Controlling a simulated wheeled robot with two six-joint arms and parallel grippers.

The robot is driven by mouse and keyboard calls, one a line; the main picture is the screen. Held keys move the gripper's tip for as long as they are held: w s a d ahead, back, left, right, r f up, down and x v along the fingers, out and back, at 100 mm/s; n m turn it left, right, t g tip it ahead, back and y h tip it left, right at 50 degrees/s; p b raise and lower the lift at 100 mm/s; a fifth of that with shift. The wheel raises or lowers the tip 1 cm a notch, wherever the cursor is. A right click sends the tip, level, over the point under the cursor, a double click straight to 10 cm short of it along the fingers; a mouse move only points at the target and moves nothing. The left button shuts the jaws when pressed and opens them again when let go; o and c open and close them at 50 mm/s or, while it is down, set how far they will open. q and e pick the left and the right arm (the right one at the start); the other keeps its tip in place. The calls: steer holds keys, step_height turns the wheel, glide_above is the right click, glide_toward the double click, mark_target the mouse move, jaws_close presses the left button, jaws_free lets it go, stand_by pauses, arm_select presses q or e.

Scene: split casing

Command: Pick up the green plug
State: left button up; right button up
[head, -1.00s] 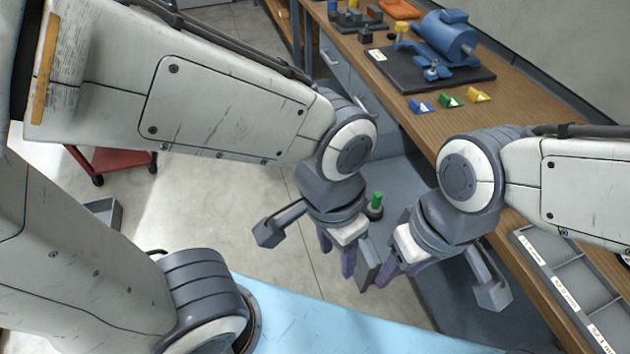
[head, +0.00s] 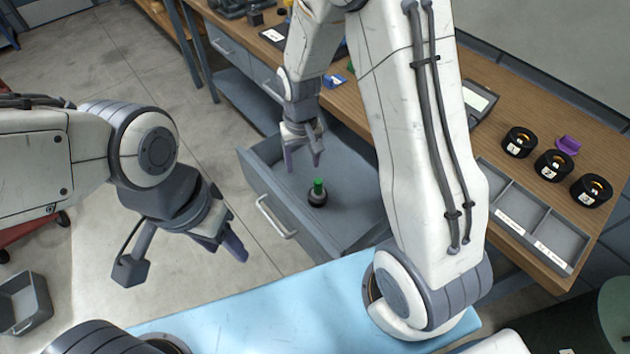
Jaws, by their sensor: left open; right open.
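The green plug (head: 318,184) stands upright in a round black holder (head: 317,198) inside the open grey drawer (head: 347,218) below the workbench. My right gripper (head: 303,162) is open and empty, with its fingers pointing down over the drawer, above and a little left of the plug in the picture. It is apart from the plug. My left gripper (head: 236,244) is open and empty, over the floor left of the drawer. Nothing hides the plug's top.
The wooden workbench (head: 505,195) holds a grey divided tray (head: 541,222), several black rings, a purple part (head: 568,145) and a small display device (head: 478,101). The drawer's front wall with its handle (head: 275,217) stands out over the floor. A grey bin (head: 25,303) lies at the left.

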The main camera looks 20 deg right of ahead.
steer(key=m, duration=0.1)
glide_above(318, 181)
steer(key=f, duration=0.4)
steer(key=shift+w+a+f, duration=0.2)
steer(key=shift+f, duration=0.2)
step_height(318, 181, down, 4)
steer(key=shift+r, duration=0.1)
steer(key=shift+s+d+f+p, duration=0.15)
steer(key=shift+f+p, duration=0.15)
steer(key=shift+f, duration=1.25)
steer(key=shift+d+f+p, duration=0.1)
steer(key=shift+f+p, duration=0.2)
steer(key=shift+f, duration=1.25)
jaws_close()
